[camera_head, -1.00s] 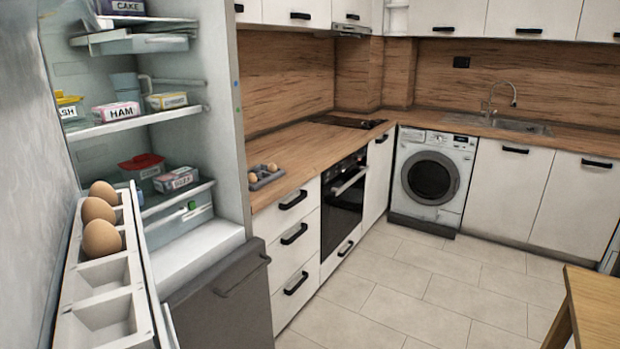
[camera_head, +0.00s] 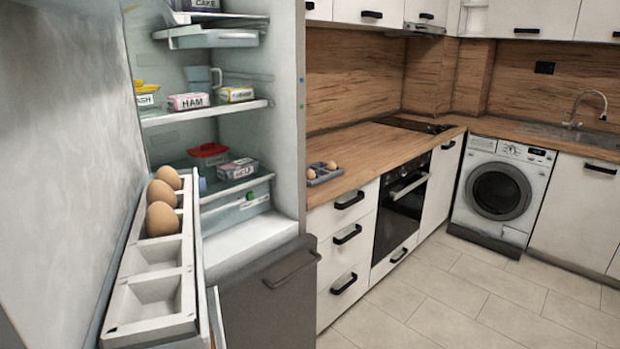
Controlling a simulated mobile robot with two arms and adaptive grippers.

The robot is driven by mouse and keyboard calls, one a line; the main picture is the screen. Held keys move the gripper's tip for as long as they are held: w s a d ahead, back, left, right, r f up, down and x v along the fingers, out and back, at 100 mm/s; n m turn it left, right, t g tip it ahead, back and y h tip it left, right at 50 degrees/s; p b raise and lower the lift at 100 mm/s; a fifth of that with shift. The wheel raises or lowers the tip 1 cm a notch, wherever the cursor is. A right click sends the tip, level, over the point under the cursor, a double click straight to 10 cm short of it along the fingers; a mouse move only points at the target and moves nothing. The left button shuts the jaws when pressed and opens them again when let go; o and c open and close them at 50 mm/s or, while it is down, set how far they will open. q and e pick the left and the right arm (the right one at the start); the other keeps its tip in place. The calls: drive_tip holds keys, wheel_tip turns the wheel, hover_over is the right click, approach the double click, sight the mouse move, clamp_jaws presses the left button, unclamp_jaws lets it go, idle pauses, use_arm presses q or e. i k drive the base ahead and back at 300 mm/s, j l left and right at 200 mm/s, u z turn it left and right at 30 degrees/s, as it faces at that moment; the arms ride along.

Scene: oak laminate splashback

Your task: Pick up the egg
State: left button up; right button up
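Three brown eggs stand in a row in a white egg rack (camera_head: 150,322) on the inside of the open fridge door. The nearest egg (camera_head: 162,219) is in front of the middle egg (camera_head: 161,193) and the farthest egg (camera_head: 168,177). The two nearest cups of the rack are empty. More brown eggs (camera_head: 332,166) sit in a small grey tray (camera_head: 322,178) on the wooden counter beside the fridge. Neither of my grippers shows in the head view.
The open fridge door (camera_head: 75,150) fills the left side. Fridge shelves hold a HAM box (camera_head: 188,101), a red-lidded container (camera_head: 208,153) and other packages. The wooden counter (camera_head: 375,150) is mostly clear. A washing machine (camera_head: 498,195) stands at the right, with open tiled floor (camera_head: 450,300) in front.

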sight(310, 173)
drive_tip(key=u, duration=0.45)
drive_tip(key=i+l+u, duration=0.1)
drive_tip(key=u, duration=0.4)
drive_tip(key=l+u, duration=0.1)
drive_tip(key=u, duration=0.35)
drive_tip(key=l+u, duration=0.1)
drive_tip(key=u, duration=0.4)
drive_tip(key=l+u, duration=0.15)
drive_tip(key=u, duration=0.3)
drive_tip(key=l+u, duration=0.1)
drive_tip(key=u, duration=0.35)
drive_tip(key=k+l+u, duration=0.1)
drive_tip(key=l+u, duration=0.3)
drive_tip(key=k+l+u, duration=0.15)
drive_tip(key=u, duration=0.25)
drive_tip(key=k+l+u, duration=0.2)
drive_tip(key=l+u, duration=0.25)
drive_tip(key=k+l+u, duration=0.1)
drive_tip(key=u, duration=0.3)
drive_tip(key=k+l+u, duration=0.15)
drive_tip(key=k, duration=0.3)
drive_tip(key=k+u, duration=0.2)
drive_tip(key=k, duration=0.25)
